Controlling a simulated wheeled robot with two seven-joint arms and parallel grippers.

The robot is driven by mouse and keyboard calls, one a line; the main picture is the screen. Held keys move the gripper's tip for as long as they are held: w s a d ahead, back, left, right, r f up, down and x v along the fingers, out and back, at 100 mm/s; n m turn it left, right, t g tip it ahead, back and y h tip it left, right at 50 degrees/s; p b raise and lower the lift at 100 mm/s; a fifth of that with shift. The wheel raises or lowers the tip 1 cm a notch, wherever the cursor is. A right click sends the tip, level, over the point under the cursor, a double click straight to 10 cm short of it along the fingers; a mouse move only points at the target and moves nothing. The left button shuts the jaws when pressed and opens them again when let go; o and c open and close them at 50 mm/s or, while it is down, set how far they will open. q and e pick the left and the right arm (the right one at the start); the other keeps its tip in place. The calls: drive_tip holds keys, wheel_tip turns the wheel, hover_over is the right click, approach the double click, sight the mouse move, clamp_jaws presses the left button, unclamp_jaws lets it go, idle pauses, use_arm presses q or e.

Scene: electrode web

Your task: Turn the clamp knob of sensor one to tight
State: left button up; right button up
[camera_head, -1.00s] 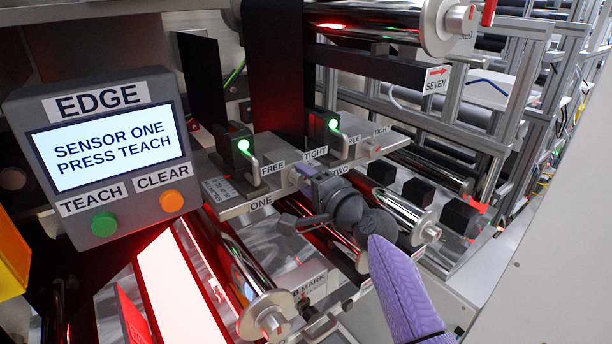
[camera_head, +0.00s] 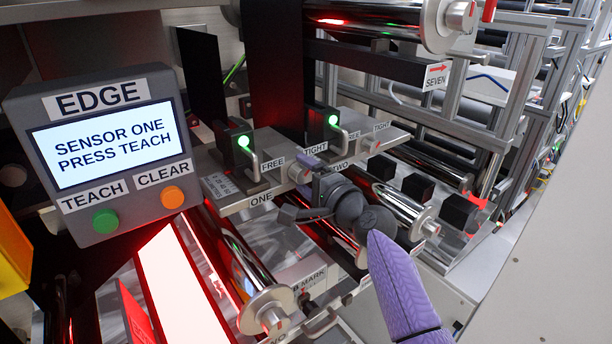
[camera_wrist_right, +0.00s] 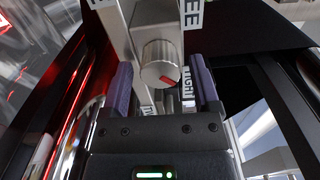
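The clamp knob of sensor one (camera_head: 297,173) sits on the front of the metal bracket between the FREE label (camera_head: 273,162) and the TIGHT label (camera_head: 315,149). In the right wrist view the round silver knob (camera_wrist_right: 160,63) has a red mark towards its lower right. My right gripper (camera_wrist_right: 163,82) is open, with one purple finger on each side of the knob and gaps showing between fingers and knob. In the head view my right gripper (camera_head: 308,184) is at the knob, partly hidden by its own wrist. My left gripper is not in view.
The EDGE box (camera_head: 105,155) reads "SENSOR ONE PRESS TEACH", with a green button (camera_head: 105,221) and an orange button (camera_head: 173,197). Sensor one (camera_head: 238,147) shows a green light. Sensor two's bracket is to the right. Shiny rollers (camera_head: 240,260) lie below.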

drive_tip(key=v, duration=1)
